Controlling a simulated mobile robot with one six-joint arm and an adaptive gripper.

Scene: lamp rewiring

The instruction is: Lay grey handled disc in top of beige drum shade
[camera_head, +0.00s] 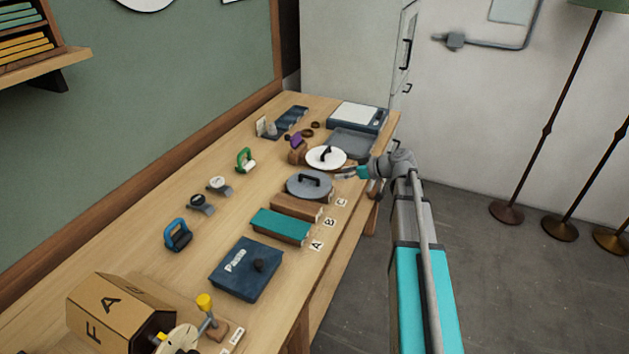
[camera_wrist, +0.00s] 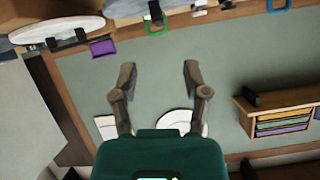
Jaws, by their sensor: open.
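The grey disc (camera_head: 309,186) with a black bar handle lies on the workbench, behind the brown block of the lettered row. Part of a grey disc shows at the top edge of the wrist view (camera_wrist: 162,5). I cannot make out a beige drum shade in either view. My gripper (camera_wrist: 158,76) is open and nothing shows between its fingers. In the head view my gripper (camera_head: 350,173) is at the right edge of the bench, close to the right of the grey disc and apart from its handle.
A white disc (camera_head: 326,153) with a black handle lies just beyond the grey one. A teal block (camera_head: 280,225), a dark blue box (camera_head: 244,270) and a grey tray (camera_head: 352,143) are also on the bench. Floor lamps (camera_head: 548,130) stand at the right.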

